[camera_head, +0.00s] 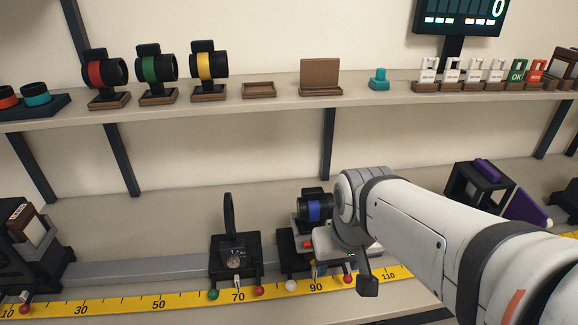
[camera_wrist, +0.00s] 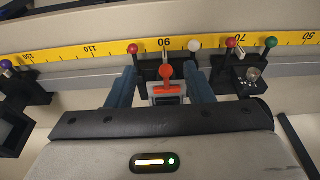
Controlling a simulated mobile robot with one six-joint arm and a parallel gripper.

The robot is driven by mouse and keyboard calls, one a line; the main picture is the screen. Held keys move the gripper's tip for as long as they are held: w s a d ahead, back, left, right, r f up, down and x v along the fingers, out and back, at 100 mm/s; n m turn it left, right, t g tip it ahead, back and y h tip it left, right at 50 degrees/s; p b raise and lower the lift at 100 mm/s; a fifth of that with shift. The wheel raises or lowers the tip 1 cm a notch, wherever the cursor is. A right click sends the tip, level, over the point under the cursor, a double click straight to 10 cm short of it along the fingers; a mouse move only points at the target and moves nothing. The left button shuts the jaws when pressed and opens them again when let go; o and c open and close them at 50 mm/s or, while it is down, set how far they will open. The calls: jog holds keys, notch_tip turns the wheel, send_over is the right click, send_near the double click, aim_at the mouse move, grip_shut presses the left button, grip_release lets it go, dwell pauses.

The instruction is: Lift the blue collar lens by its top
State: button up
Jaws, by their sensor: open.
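The blue collar lens (camera_head: 315,210) is a black cylinder with a blue band and a black block on top. It sits on a dark stand on the lower bench in the head view, close to the left of my arm's end. I cannot make it out in the wrist view. My gripper (camera_wrist: 161,88) is open, its two blue-grey fingers apart. An orange knob on a grey block (camera_wrist: 166,88) shows in the gap between them; nothing is seen gripped. In the head view the fingers are hard to make out, and my wrist covers the stand's right side.
A yellow ruler (camera_head: 190,299) runs along the bench front, with ball-topped pegs near it. A black stand with an upright ring (camera_head: 229,213) is to the left. Red, green and yellow collar lenses (camera_head: 155,66) stand on the upper shelf.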

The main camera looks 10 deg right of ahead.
aim_at(318, 192)
jog(key=o, duration=0.7)
jog(key=shift+t, duration=0.7)
jog(key=w+r+p, duration=0.1)
jog(key=w, duration=0.3)
jog(key=w+r+p, duration=0.1)
jog(key=w+p, duration=0.1)
jog(key=w, duration=0.3)
jog(key=w+r+p, duration=0.1)
jog(key=w+p, duration=0.1)
jog(key=w, duration=0.3)
jog(key=shift+w+d+r, duration=0.25)
jog(key=o, duration=0.3)
jog(key=w+p, duration=0.1)
jog(key=w, duration=0.2)
jog(key=shift+w+f, duration=0.15)
jog(key=shift+o, duration=0.6)
jog(key=x, duration=0.2)
jog(key=shift+w+f+p, duration=0.15)
jog(key=shift+w+p, duration=0.15)
jog(key=shift+p+x, duration=0.5)
jog(key=shift+x, duration=2.35)
